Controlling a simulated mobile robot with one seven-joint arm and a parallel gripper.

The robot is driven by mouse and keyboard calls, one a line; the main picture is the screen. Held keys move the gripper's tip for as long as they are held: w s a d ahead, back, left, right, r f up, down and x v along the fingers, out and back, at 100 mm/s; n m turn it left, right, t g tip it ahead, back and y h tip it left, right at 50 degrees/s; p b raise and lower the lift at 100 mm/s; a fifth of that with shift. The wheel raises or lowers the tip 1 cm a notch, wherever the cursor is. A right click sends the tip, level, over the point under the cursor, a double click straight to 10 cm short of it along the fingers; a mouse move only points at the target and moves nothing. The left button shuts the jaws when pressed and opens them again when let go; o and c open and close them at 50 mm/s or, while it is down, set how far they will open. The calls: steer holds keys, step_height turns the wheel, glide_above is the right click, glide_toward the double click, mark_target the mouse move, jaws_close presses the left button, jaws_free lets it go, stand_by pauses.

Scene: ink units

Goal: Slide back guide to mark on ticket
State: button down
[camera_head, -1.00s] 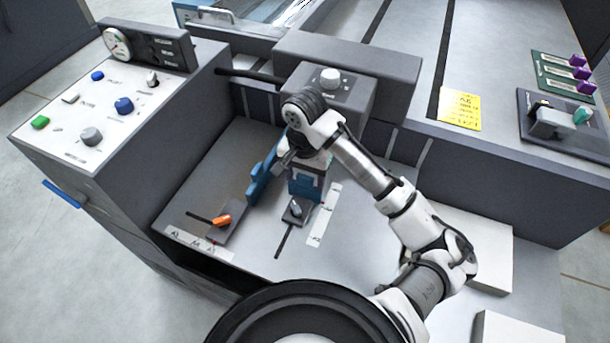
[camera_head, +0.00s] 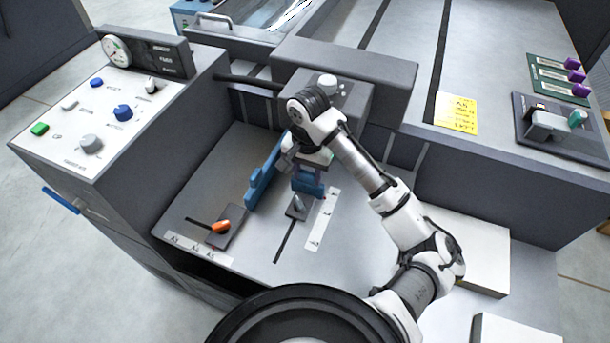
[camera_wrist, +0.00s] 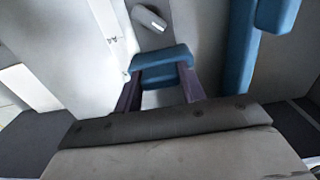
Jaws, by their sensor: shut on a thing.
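The back guide is a blue upright piece (camera_head: 308,186) on the grey bed; its base carries a small grey lever (camera_head: 297,205). A dark slot (camera_head: 284,243) runs from it toward the front. A white scale strip (camera_head: 322,220) lies to its right, its marks too small to read. My gripper (camera_head: 308,172) is shut on the back guide from above. In the wrist view the blue guide (camera_wrist: 160,60) sits between the two purple fingers. The yellow ticket (camera_head: 457,114) lies on the upper surface at right; its writing is not legible.
A long blue side guide (camera_head: 264,176) stands close to the left of my gripper. An orange lever (camera_head: 221,227) on a dark block is at front left. A control panel (camera_head: 100,110) stands at left.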

steer(key=c, duration=0.8)
jaws_free()
steer(key=shift+c, duration=0.2)
step_height(320, 180, up, 14)
steer(key=p, duration=0.1)
